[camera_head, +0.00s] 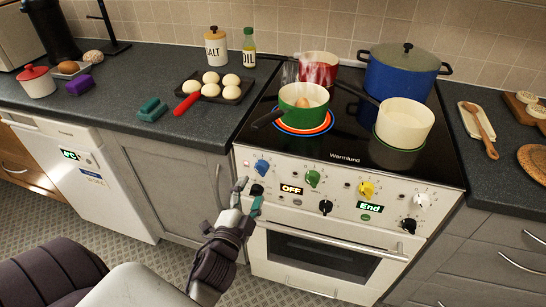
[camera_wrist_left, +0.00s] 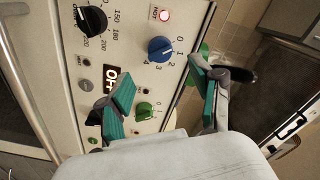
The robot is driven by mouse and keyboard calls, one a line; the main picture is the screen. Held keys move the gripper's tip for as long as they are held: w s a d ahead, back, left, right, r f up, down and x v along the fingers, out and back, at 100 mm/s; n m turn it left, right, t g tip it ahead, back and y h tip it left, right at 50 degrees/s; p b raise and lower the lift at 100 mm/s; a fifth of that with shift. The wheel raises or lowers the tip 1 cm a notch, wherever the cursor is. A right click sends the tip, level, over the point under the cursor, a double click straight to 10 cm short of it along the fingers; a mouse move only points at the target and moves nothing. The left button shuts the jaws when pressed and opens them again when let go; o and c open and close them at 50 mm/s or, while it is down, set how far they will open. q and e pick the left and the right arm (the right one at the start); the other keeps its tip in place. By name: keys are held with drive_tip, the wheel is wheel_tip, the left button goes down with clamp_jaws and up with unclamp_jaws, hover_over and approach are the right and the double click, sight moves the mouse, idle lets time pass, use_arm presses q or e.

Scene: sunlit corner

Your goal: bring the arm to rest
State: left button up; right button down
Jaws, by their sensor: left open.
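My left gripper (camera_head: 248,194) is open and empty in front of the white stove's control panel (camera_head: 290,187), low at its left side. The wrist view shows its two teal-padded fingers (camera_wrist_left: 160,74) spread apart. The blue knob (camera_head: 262,167) is close to the fingers and also shows in the wrist view (camera_wrist_left: 160,49). A black knob (camera_wrist_left: 92,20) and a green knob (camera_wrist_left: 145,111) are nearby. A small red lamp (camera_wrist_left: 165,16) is lit. Whether a finger touches the panel, I cannot tell. My right gripper is not in view.
A green pot (camera_head: 303,116) with an egg stands on the front left burner, its ring coloured. A red pot (camera_head: 319,67), blue pot (camera_head: 400,78) and cream pot (camera_head: 404,126) also stand on the hob.

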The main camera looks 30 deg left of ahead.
use_arm(q)
drive_tip(key=s+d+f+n+g+h, duration=0.1)
drive_tip(key=s+d+f+g, duration=0.2)
drive_tip(key=f, duration=0.8)
drive_tip(key=s+d+f+n+g+h+p, duration=0.1)
drive_tip(key=s+d+f+g, duration=0.1)
drive_tip(key=f, duration=0.8)
drive_tip(key=s+d+f+n+g+h, duration=0.1)
drive_tip(key=s+d+f+g+h, duration=0.15)
drive_tip(key=f, duration=0.85)
drive_tip(key=s+f+n+g, duration=0.1)
drive_tip(key=s+f+g, duration=0.2)
drive_tip(key=s, duration=0.6)
drive_tip(key=s+f+n+g+p, duration=0.1)
drive_tip(key=s+f+g, duration=0.2)
drive_tip(key=s+f, duration=0.5)
drive_tip(key=s+f+n+g, duration=0.1)
drive_tip(key=s+f+g, duration=0.2)
drive_tip(key=s, duration=0.9)
wheel_tip(320, 180, down, 4)
drive_tip(key=shift+s+a+r+n, duration=0.15)
drive_tip(key=shift+a+r+n, duration=0.15)
drive_tip(key=shift+n, duration=0.1)
drive_tip(key=shift+y, duration=0.25)
